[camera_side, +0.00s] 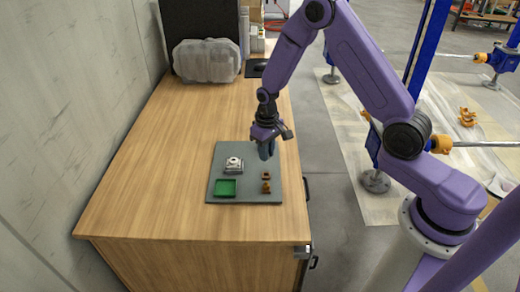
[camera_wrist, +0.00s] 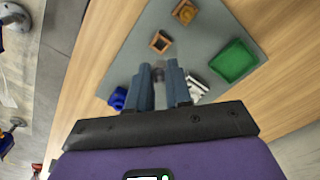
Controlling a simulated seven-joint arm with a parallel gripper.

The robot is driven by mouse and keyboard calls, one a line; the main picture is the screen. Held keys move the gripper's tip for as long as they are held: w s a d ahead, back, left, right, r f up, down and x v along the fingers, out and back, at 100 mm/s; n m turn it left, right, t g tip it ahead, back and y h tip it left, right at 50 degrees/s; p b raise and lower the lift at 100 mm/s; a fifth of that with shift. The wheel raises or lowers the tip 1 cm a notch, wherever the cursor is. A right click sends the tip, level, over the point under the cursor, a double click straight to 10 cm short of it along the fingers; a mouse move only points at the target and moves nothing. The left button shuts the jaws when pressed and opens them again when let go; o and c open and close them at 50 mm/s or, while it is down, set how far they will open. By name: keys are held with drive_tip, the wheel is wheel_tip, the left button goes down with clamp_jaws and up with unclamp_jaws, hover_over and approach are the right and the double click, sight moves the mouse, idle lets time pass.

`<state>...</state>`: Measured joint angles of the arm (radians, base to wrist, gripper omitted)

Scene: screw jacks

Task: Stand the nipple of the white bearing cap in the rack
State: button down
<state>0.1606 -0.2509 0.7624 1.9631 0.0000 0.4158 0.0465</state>
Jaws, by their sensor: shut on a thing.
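My gripper (camera_wrist: 165,88) is shut over the grey mat, and it shows in the side view (camera_side: 266,156) near the mat's right edge. A small greyish piece (camera_wrist: 159,72), likely the nipple, shows between the fingertips; its shape is blurred. The white bearing cap (camera_side: 233,163) sits on the mat left of my gripper; in the wrist view (camera_wrist: 197,88) the right finger partly hides it. A small brown open square holder (camera_wrist: 160,42), perhaps the rack, lies just beyond the fingertips. It also shows in the side view (camera_side: 266,175).
An orange-brown block (camera_wrist: 185,12) stands beyond the square holder. A green tray (camera_wrist: 234,60) lies at the mat's near left corner in the side view (camera_side: 226,187). A blue part (camera_wrist: 118,98) lies left of my fingers. The grey mat (camera_side: 248,194) rests on the wooden bench.

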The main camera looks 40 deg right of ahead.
sight(266, 168)
idle(0.3)
drive_tip(key=shift+f, duration=2.5)
drive_tip(key=shift+f+n, duration=0.3)
drive_tip(key=shift+f, duration=0.8)
drive_tip(key=c, duration=1)
unclamp_jaws()
wheel_tip(266, 168, up, 18)
drive_tip(key=shift+f, duration=0.25)
